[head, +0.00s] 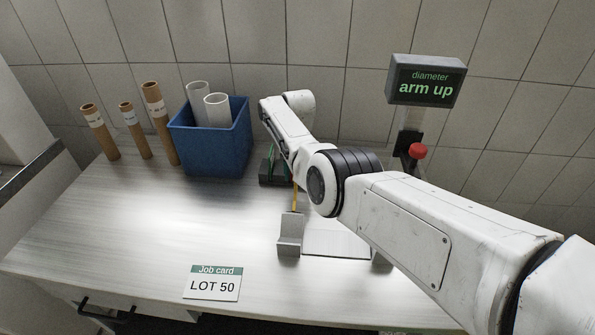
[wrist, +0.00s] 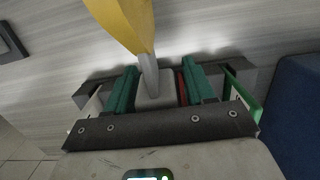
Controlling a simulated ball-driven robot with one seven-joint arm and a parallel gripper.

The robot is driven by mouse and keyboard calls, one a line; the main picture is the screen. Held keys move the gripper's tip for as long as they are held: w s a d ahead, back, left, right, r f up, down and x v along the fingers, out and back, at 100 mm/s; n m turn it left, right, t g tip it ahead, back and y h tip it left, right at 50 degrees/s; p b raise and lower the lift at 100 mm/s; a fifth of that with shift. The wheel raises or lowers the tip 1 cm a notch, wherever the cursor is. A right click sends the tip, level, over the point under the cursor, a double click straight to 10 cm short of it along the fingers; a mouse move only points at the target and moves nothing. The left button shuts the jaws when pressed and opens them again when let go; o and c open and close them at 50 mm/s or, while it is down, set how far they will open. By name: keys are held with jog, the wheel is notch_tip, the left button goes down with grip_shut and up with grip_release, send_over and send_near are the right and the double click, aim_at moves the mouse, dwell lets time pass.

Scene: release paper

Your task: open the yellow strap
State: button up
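The yellow strap (head: 294,199) shows as a thin upright strip above a grey metal stand (head: 289,238) in the head view. In the wrist view the yellow strap (wrist: 124,22) is a wide band coming from the top, with a narrow grey part running down from it. My gripper (head: 275,165) is beyond the stand, partly hidden by my arm. In the wrist view my gripper (wrist: 160,84) has green fingers spread apart, with the grey part in the gap between them. I see no clear contact with either finger. Whether the strap is fastened is hidden.
A blue bin (head: 212,148) with white tubes stands behind left; its side (wrist: 296,110) is close in the wrist view. Brown tubes (head: 148,130) stand farther left. A job card (head: 212,283) lies in front; the table's left is clear.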

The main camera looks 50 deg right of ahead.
jog(key=shift+r, duration=0.15)
jog(key=r, duration=0.7)
jog(key=d+r, duration=0.1)
jog(key=r, duration=0.2)
jog(key=shift+w+r+b, duration=0.3)
jog(key=shift+b, duration=0.1)
jog(key=shift+a+f, duration=0.1)
